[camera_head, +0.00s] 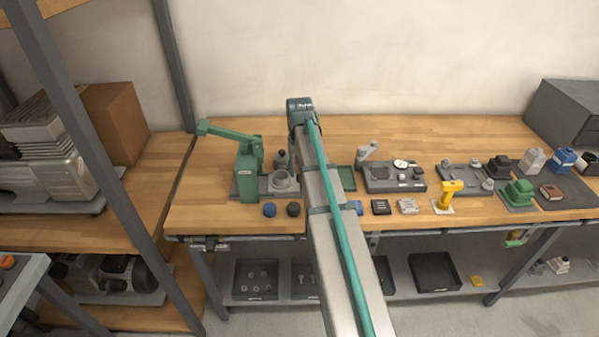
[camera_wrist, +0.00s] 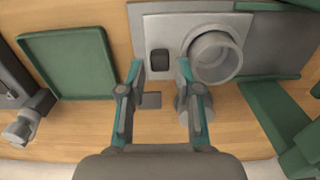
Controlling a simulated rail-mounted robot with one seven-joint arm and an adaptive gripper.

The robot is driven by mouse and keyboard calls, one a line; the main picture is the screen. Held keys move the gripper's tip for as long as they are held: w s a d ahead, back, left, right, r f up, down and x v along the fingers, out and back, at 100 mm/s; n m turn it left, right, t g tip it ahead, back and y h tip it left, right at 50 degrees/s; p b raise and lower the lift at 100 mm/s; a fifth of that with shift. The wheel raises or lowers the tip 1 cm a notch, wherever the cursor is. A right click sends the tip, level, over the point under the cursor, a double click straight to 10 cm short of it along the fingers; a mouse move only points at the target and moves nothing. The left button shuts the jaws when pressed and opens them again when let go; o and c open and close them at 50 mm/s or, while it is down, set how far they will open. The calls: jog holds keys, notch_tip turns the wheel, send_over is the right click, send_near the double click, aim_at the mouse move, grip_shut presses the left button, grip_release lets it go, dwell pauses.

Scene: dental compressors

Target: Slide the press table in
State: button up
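The green press (camera_head: 247,172) with its raised lever stands at the left of the workbench. The press table appears to be the light grey plate (camera_wrist: 158,32) carrying a round grey cup (camera_wrist: 215,57), on a darker base plate (camera_wrist: 262,57). The cup also shows beside the press in the head view (camera_head: 281,183). A dark square (camera_wrist: 159,62) marks the plate. My gripper (camera_wrist: 160,72) is open, its fingertips apart near the plate's edge around the dark square. Contact cannot be told. In the head view my arm hides the gripper.
A green tray (camera_wrist: 70,62) lies left in the wrist view. A small grey cylinder is partly hidden behind the right finger. Blue and dark caps (camera_head: 269,210) sit at the bench front. A gauge fixture (camera_head: 393,177) stands right of my arm.

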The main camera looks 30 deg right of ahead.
jog(key=shift+f, duration=1.05)
grip_shut()
